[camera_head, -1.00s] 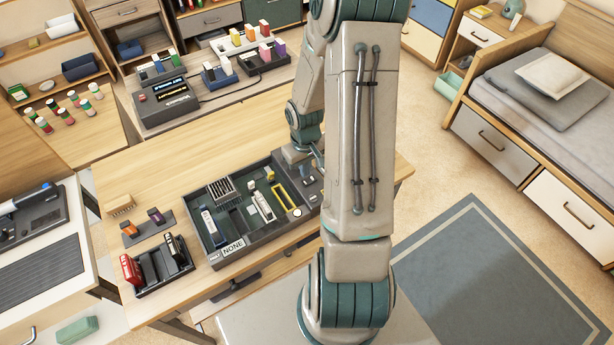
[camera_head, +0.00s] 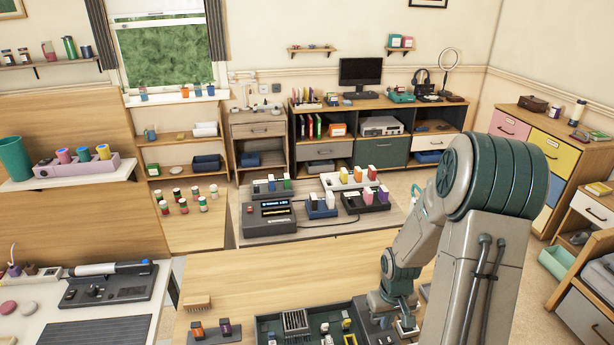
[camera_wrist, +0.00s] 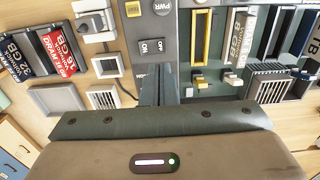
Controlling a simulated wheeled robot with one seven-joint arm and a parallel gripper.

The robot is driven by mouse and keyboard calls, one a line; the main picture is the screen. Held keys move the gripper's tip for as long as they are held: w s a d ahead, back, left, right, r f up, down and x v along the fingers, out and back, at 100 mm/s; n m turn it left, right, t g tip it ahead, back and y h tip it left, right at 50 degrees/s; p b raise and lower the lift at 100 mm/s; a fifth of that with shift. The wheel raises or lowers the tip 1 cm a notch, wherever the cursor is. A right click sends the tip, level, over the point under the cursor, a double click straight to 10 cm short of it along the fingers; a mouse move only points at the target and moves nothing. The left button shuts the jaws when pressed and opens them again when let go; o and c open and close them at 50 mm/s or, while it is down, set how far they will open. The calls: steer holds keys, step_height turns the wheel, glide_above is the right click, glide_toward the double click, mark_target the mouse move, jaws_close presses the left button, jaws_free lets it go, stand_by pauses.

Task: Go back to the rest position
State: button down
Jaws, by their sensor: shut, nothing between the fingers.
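My arm reaches down from the right side of the head view over the wooden table (camera_head: 290,270). My gripper (camera_wrist: 160,85) shows in the wrist view with its two dark fingers together, empty. It points at the control panel with ON, OFF and PWR marks at the side of the dark electronics tray. In the head view the gripper is small beside the right part of the tray (camera_head: 262,325), and its fingertips are hard to make out. The tray is partly cut off by the lower edge of that view.
A dark device with a lit display (camera_head: 269,217) and several racks with coloured modules stand on the farther table. In the wrist view, a red memory module (camera_wrist: 55,55) is at the left. The table's middle is bare.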

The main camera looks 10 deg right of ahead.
steer(key=s+a+r+t, duration=0.1)
steer(key=s+a+r, duration=0.3)
steer(key=r, duration=0.4)
steer(key=s+a+r+t, duration=0.1)
steer(key=s+a+r, duration=0.3)
steer(key=r, duration=0.4)
steer(key=s+a+r+t, duration=0.1)
steer(key=s+a+r, duration=0.3)
steer(key=r, duration=0.5)
steer(key=shift+s+a+t+b, duration=0.3)
steer(key=shift+s+t+b, duration=0.05)
steer(key=shift+t+b, duration=0.1)
steer(key=shift+r, duration=0.1)
